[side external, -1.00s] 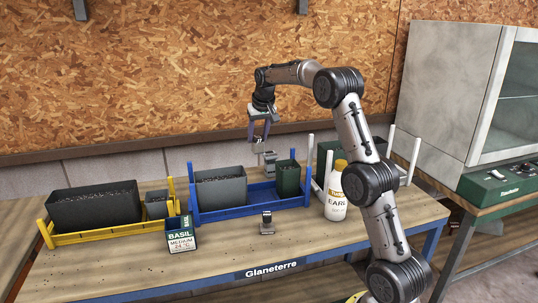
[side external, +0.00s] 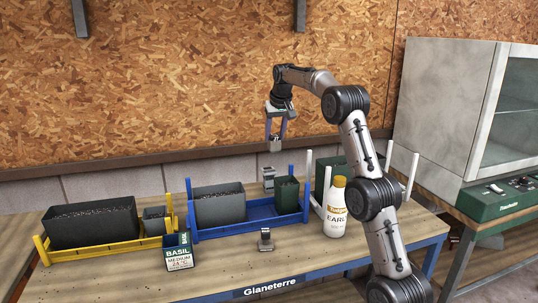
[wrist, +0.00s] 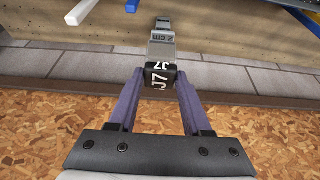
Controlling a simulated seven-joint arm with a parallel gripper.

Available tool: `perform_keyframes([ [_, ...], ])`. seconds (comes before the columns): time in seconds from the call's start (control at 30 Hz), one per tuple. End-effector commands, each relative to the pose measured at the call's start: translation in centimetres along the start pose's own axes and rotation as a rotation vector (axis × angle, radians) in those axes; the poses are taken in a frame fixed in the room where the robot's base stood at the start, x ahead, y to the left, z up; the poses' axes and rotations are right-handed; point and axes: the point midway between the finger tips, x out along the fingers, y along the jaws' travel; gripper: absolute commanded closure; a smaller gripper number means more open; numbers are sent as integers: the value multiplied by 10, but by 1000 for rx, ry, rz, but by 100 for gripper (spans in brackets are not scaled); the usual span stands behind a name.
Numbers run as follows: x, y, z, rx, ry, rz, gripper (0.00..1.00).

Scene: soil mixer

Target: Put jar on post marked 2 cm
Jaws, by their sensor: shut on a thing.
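My gripper (side external: 276,139) is shut on a small grey jar (side external: 275,146) and holds it in the air near the back wall. In the wrist view, my gripper (wrist: 159,80) grips the jar, which has a dark face with white characters (wrist: 158,78). A grey post (side external: 269,174) stands behind the blue tray, below the jar in the side view. The jar is apart from the post in the side view. A second grey post (side external: 265,240) stands at the front; its marking is unreadable.
The blue tray (side external: 270,224) holds a grey box and a green pot, with upright corner posts. A yellow tray (side external: 90,252) stands at left. A basil box (side external: 178,258) and white bottle (side external: 335,212) stand nearer the front. The front bench is partly clear.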

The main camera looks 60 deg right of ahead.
Motion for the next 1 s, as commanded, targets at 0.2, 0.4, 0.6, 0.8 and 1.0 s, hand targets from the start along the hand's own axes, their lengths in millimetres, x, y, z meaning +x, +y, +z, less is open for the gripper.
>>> perform_keyframes([
  [0.2,46,-2,-17,0,-1,0,100],
  [0.4,69,-3,-24,0,1,0,100],
  [0.6,88,-4,-24,0,-2,0,100],
  [0.8,106,-4,-16,1,1,0,100],
  [1.0,106,-4,-16,1,2,0,100],
])
